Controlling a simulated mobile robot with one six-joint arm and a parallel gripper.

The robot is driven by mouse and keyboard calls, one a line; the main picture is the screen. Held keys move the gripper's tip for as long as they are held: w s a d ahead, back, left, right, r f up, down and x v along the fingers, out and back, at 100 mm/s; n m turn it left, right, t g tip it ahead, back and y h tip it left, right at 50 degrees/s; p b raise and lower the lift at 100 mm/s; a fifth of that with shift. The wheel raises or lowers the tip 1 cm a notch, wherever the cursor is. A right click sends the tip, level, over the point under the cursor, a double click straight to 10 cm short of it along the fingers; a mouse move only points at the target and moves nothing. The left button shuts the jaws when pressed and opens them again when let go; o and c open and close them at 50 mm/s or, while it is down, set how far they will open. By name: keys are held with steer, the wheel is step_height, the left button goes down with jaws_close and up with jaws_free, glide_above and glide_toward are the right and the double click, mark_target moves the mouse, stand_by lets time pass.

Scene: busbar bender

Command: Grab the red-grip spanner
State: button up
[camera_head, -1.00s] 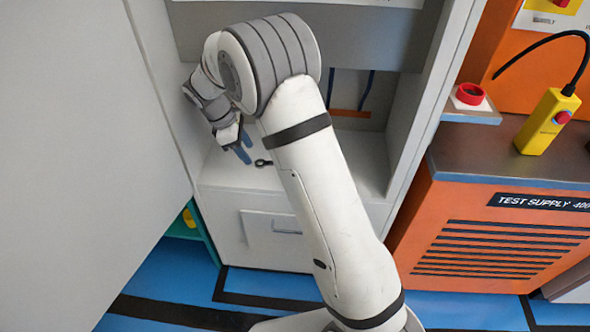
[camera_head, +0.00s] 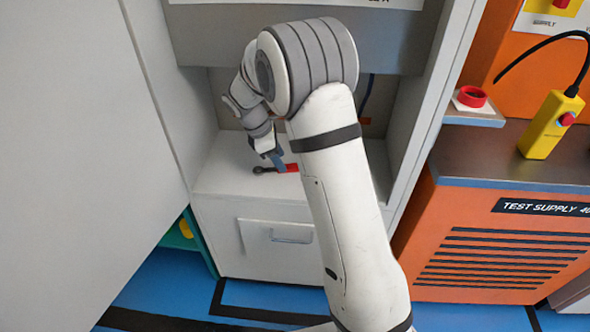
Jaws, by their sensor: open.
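The spanner (camera_head: 291,168) lies on the white shelf (camera_head: 225,178) inside the cabinet. Its dark ring head points left, and part of its red grip shows to the right. The far end of the grip is hidden behind my arm. My gripper (camera_head: 279,164) is open and points down at the spanner, close to where the dark shank meets the red grip. I cannot tell whether the fingers touch the spanner or straddle it.
The cabinet's side walls stand close on both sides of my arm, with a drawer (camera_head: 278,238) below the shelf. An orange test supply unit (camera_head: 480,238) stands at the right, with a yellow pendant (camera_head: 549,125) on top. The shelf is clear left of the spanner.

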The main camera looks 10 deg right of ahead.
mark_target(288, 167)
steer(key=shift+s+d+f, duration=0.15)
steer(key=shift+d, duration=0.8)
steer(key=x, duration=0.2)
steer(key=shift+f+b, duration=0.4)
steer(key=shift+a, duration=0.1)
jaws_close()
